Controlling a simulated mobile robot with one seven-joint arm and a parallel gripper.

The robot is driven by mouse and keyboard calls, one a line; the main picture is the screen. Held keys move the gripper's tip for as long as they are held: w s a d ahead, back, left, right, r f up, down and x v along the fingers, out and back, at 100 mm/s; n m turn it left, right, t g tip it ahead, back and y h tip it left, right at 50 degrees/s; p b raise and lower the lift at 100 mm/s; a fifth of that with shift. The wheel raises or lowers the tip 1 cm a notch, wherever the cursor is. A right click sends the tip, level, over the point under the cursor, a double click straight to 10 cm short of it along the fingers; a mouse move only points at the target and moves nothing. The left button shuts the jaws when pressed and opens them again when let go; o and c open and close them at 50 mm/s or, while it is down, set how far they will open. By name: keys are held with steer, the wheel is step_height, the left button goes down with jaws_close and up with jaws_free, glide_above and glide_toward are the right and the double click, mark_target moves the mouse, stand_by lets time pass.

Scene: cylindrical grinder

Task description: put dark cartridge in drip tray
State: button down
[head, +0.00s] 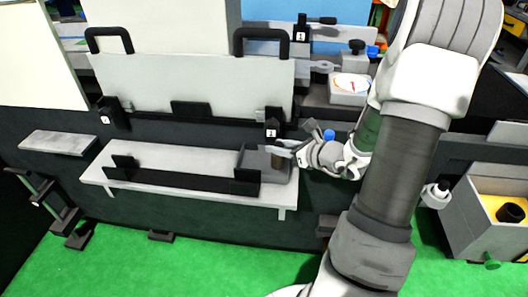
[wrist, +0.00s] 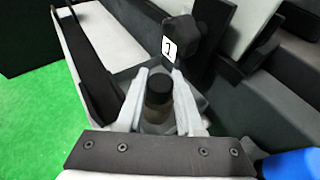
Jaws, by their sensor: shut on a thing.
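My gripper (head: 284,150) is at the right end of the pale shelf, over the grey drip tray (head: 247,160). In the wrist view my gripper (wrist: 160,78) has its two pale fingers shut on the dark cartridge (wrist: 158,94), one on each side. The cartridge has a black top and a grey-brown body, and looks about upright. It also shows small and brownish under my fingertips in the head view (head: 277,160). It is within the tray's outline there; whether its bottom touches the tray floor cannot be told. Its lower part is hidden in the wrist view.
The pale shelf (head: 140,178) carries a long black rail (head: 190,181) left of the tray. A black latch block marked 1 (head: 271,129) stands close behind my gripper. A large pale panel with black handles (head: 190,88) rises behind. A grey bin (head: 478,212) stands at the right.

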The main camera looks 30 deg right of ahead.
steer(key=shift+s+f+b+x, duration=0.15)
steer(key=shift+b+x, duration=0.1)
steer(key=shift+x, duration=0.9)
steer(key=shift+f+b+x, duration=0.2)
steer(key=shift+x, duration=0.9)
steer(key=shift+s+f+b+x, duration=0.15)
steer(key=shift+b+x, duration=0.1)
steer(key=shift+x, duration=0.9)
steer(key=shift+f, duration=0.2)
steer(key=c, duration=0.8)
jaws_free()
steer(key=shift+c, duration=0.2)
steer(key=shift+r, duration=0.2)
steer(key=p+v, duration=0.2)
steer(key=v, duration=1)
